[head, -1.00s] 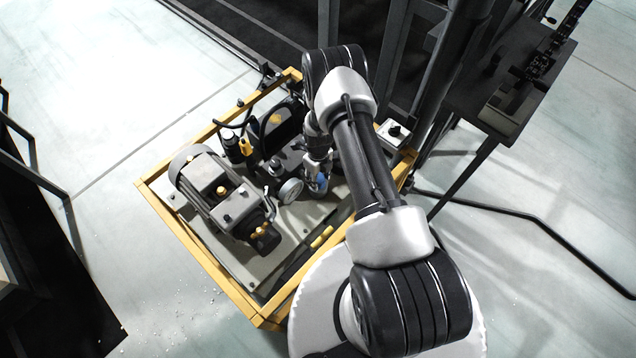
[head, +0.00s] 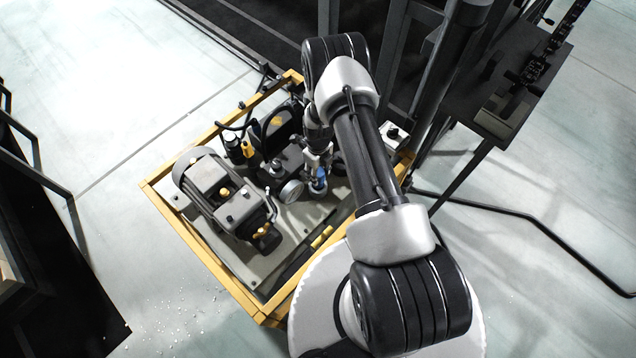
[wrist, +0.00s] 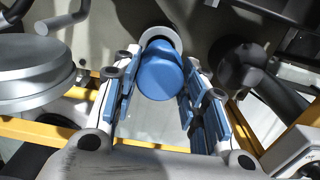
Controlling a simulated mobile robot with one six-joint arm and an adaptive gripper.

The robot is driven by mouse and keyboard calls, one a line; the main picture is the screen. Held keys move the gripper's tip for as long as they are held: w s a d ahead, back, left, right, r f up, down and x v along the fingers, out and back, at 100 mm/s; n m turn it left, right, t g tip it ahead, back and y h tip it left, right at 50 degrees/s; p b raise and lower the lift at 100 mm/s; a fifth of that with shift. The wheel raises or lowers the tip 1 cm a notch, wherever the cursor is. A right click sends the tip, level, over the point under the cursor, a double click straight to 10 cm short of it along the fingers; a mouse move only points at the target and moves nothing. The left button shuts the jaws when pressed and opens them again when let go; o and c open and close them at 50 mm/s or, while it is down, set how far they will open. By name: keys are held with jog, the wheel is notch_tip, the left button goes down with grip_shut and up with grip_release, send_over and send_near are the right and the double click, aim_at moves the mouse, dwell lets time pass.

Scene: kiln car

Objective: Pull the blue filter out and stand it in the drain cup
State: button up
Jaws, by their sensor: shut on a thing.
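The blue filter (wrist: 160,76) is a short blue cylinder between the blue-padded fingers of my gripper (wrist: 158,88) in the wrist view. My gripper is shut on it. A pale round rim (wrist: 161,35) shows just beyond the filter's far end; I cannot tell whether it is a socket or the drain cup, or whether the filter is inside it. In the head view, the filter (head: 319,184) is a small blue patch below my gripper (head: 318,166), over the machine plate beside the pressure gauge. My arm hides part of this area. I cannot clearly identify the drain cup.
A yellow-framed base (head: 185,238) carries a grey motor (head: 213,190), a round gauge (head: 291,191) and black hoses close to my gripper. A small box with a black knob (head: 393,134) stands at right. Dark posts rise behind. Open floor lies to the left.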

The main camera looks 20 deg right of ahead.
jog(key=shift+r+p, duration=1)
jog(key=shift+r, duration=0.85)
